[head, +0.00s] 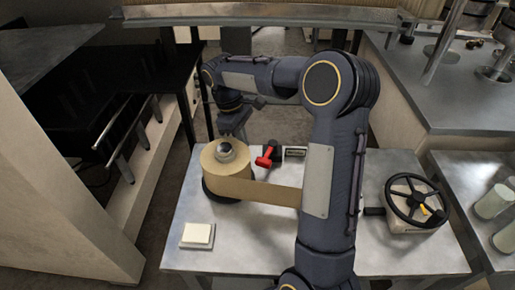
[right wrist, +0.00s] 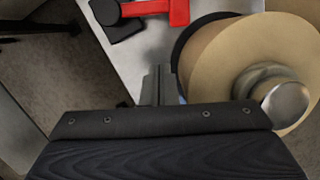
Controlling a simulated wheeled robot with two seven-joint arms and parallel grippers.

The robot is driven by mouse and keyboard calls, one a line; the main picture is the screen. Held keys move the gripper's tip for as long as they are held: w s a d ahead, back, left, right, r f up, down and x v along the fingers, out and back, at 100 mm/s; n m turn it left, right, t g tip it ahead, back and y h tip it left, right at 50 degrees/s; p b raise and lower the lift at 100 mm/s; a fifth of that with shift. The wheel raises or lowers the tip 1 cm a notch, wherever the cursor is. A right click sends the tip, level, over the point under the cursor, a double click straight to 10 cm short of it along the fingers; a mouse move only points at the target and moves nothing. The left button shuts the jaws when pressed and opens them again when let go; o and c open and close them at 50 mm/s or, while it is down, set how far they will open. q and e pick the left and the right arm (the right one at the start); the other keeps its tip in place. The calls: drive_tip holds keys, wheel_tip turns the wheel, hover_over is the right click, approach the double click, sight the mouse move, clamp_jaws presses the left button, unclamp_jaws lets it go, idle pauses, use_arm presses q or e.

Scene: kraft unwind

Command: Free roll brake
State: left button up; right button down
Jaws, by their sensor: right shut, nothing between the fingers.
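The kraft paper roll (head: 226,170) stands upright on the metal table with a silver hub in its top, and a strip of paper runs from it to the right behind my arm. The red brake lever (head: 265,158) sits on a dark mount just right of the roll. In the right wrist view the roll (right wrist: 225,55) is at the right and the red lever (right wrist: 160,8) at the top. My right gripper (head: 238,136) is shut and empty at the far side of the roll; its fingers (right wrist: 158,82) point toward the gap between lever and roll. My left gripper is not seen.
A handwheel (head: 416,198) on a pale box stands at the table's right. A small display (head: 295,152) is beside the lever, and a cream pad (head: 197,235) lies at the front left. My right arm covers the table's middle. A counter (head: 435,85) stands at the right.

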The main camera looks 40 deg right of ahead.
sight(265, 155)
drive_tip(key=shift+x, duration=1.05)
drive_tip(key=shift+s+d+r, duration=0.15)
drive_tip(key=shift+s+d, duration=0.2)
drive_tip(key=shift+s, duration=0.2)
drive_tip(key=shift+s+d+r, duration=0.1)
drive_tip(key=shift+s+d, duration=0.2)
drive_tip(key=shift+s, duration=0.3)
drive_tip(key=shift+s+d, duration=0.25)
drive_tip(key=shift+s, duration=0.3)
